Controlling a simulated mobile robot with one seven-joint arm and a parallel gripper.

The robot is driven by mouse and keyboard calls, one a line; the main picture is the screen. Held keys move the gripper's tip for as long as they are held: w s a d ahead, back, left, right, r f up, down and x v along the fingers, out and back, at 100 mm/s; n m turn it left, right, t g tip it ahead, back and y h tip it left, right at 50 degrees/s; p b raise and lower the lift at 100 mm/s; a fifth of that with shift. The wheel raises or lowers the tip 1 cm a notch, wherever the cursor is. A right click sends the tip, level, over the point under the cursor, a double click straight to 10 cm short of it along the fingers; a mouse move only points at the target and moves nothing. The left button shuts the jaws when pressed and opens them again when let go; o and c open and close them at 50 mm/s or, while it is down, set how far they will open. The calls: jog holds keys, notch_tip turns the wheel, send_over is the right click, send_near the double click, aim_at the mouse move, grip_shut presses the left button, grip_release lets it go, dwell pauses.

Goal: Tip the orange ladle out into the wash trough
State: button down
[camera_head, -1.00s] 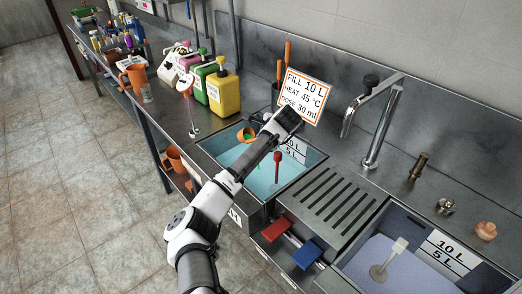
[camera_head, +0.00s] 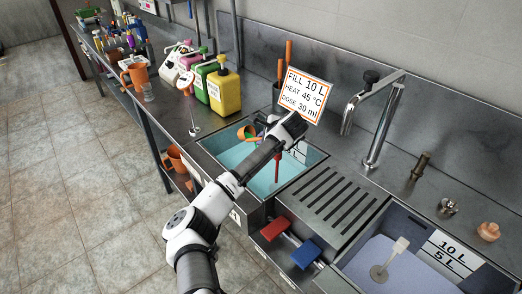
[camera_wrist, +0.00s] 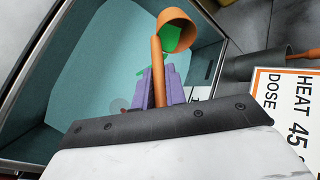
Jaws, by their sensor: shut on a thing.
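My gripper (camera_wrist: 160,88) has purple fingers shut on the handle of the orange ladle (camera_wrist: 158,65). The ladle's cup (camera_wrist: 178,18) is tilted, with green inside it. A little green also shows beside the handle below the cup; I cannot tell whether it is pouring. In the head view the ladle (camera_head: 245,132) is over the left trough, which holds teal water (camera_head: 232,158). I take this as the wash trough; its rim (camera_head: 208,153) is steel. My wrist hides part of the trough and most of the ladle's handle.
A red-handled tool (camera_head: 278,172) stands in the left trough. A dosing sign (camera_head: 306,96) is close behind my wrist. A yellow jug (camera_head: 224,92) stands left of the trough. A tap (camera_head: 378,120), a slotted drainboard (camera_head: 325,198) and a second basin (camera_head: 350,262) lie to the right.

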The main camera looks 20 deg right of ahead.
jog(key=shift+s+d+f+t+y+b, duration=0.2)
jog(key=shift+f+t+b, duration=0.3)
jog(key=shift+b, duration=0.85)
jog(key=shift+s+d+f+t+y+b, duration=0.1)
jog(key=shift+s+f+t+y+b, duration=0.15)
jog(key=shift+t+b, duration=0.7)
